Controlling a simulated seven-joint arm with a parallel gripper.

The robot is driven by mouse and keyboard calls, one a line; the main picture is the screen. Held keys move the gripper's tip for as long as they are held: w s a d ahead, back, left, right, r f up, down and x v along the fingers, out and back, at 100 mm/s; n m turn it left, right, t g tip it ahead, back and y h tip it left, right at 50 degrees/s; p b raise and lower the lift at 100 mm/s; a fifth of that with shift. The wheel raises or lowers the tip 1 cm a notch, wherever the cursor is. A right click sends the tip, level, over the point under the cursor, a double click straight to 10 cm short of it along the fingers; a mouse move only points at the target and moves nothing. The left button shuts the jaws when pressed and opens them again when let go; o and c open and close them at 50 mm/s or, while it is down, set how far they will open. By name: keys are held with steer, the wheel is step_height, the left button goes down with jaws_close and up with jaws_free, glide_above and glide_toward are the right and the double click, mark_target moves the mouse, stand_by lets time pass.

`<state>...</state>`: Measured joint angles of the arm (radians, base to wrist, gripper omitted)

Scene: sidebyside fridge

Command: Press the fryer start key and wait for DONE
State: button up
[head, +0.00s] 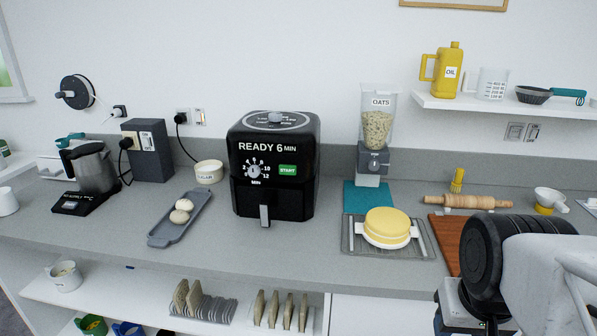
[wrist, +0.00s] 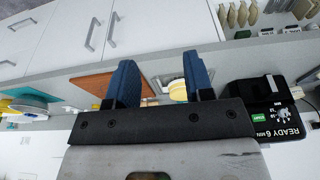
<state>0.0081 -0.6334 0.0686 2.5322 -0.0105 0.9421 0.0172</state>
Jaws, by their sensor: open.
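The black fryer (head: 275,175) stands on the grey counter in the middle of the head view. Its front reads "READY 6 MIN". A green START key (head: 288,170) sits right of its dial (head: 254,170). In the wrist view the fryer (wrist: 262,97) appears turned, at the right, with its START key (wrist: 260,118) also visible. My gripper (wrist: 157,80) is open, its two blue fingers apart with nothing held between them. It is apart from the fryer. In the head view my arm is at the lower right and the fingers are hidden.
An oats dispenser (head: 376,130) and a yellow round item on a rack (head: 345,240) stand right of the fryer. A grey tray (head: 160,236) with two pale balls lies to its left. The counter strip before the fryer is clear. A shelf (head: 440,102) hangs at upper right.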

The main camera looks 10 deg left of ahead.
jaws_close()
stand_by(1.5)
